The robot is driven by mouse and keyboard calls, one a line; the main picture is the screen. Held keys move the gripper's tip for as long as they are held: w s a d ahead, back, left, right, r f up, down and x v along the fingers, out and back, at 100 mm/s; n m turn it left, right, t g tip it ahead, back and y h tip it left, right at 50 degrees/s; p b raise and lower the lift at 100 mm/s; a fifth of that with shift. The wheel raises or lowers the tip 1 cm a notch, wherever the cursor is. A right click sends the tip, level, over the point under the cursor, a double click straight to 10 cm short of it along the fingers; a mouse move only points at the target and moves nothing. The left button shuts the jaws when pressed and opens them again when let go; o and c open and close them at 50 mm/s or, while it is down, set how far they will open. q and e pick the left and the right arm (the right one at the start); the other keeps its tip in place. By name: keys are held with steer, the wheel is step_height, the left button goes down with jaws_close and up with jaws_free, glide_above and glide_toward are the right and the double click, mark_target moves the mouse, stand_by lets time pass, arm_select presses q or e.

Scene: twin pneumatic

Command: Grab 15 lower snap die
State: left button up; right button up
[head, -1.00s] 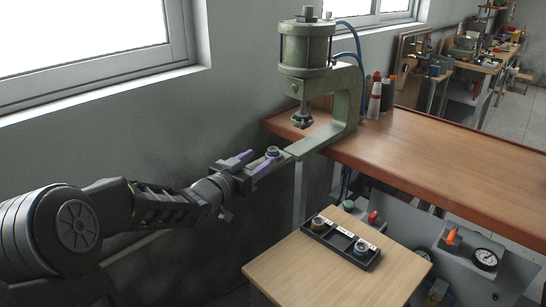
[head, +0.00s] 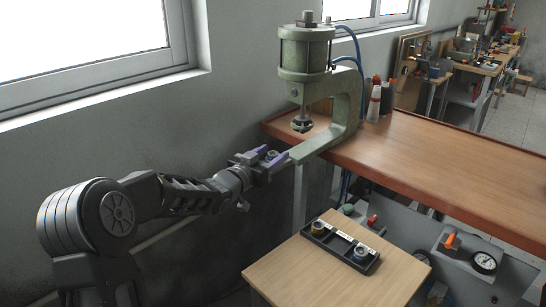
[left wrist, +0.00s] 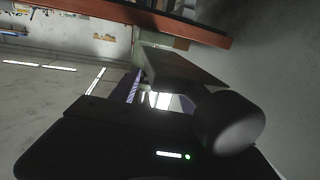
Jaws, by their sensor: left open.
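The press (head: 345,105) is a green C-frame with a cylinder on top. A small round metal lower die (head: 271,155) sits at the end of its lower arm. My left gripper (head: 269,155) is open, with its purple fingers at that end, one on each side of the die. I cannot tell whether they touch it. In the left wrist view one purple finger (left wrist: 133,88) shows beside the press's lower arm (left wrist: 185,68); a bright shape near it is too unclear to name. My right gripper is out of view.
A dark tray (head: 339,246) with round dies stands on a small wooden table (head: 300,275) below. The press is fixed at the edge of a brown workbench (head: 430,155). Bottles (head: 374,103) stand behind it. A grey wall and window are at the left.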

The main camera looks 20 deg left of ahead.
arm_select(q)
steer(key=shift+w, duration=0.5)
steer(key=shift+c, duration=0.4)
jaws_close()
stand_by(0.4)
